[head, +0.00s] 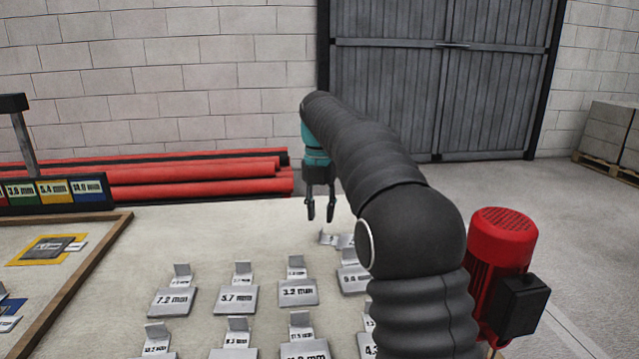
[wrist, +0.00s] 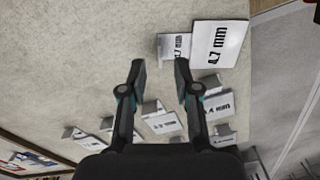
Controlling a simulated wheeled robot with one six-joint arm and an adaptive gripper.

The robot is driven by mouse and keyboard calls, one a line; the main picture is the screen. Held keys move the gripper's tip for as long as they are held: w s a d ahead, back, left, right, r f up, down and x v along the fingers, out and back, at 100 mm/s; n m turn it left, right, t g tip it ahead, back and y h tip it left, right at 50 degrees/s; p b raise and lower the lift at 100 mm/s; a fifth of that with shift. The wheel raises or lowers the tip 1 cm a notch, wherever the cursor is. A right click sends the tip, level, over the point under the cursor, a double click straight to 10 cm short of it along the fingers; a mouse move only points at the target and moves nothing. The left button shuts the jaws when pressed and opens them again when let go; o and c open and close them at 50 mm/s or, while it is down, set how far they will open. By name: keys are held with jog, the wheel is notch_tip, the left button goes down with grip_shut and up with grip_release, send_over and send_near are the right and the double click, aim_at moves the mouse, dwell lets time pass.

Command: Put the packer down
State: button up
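My gripper (head: 320,215) hangs over the far part of the pale table (head: 235,225), pointing down. In the wrist view its fingers (wrist: 160,68) are apart with nothing between them. A light grey packer marked 4.7 mm (wrist: 232,58) lies on the table just beyond and right of the right fingertip. Its smaller upright tab (wrist: 166,46) shows just beyond the fingertips. In the head view a small packer tab (head: 326,238) stands below the gripper; my arm hides part of that area, and its label is unreadable.
Several other packers stand in rows, among them 7.2 mm (head: 172,302) and 3.2 mm (head: 298,292). At left are a wood-edged tray (head: 75,292) with a packer on a yellow patch (head: 28,252) and a labelled rack (head: 55,192). A red motor (head: 503,245) stands right of my arm.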

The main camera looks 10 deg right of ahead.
notch_tip(320, 180, up, 8)
jog(key=shift+f+p, duration=0.2)
jog(key=shift+p, duration=0.1)
jog(key=shift+a, duration=0.1)
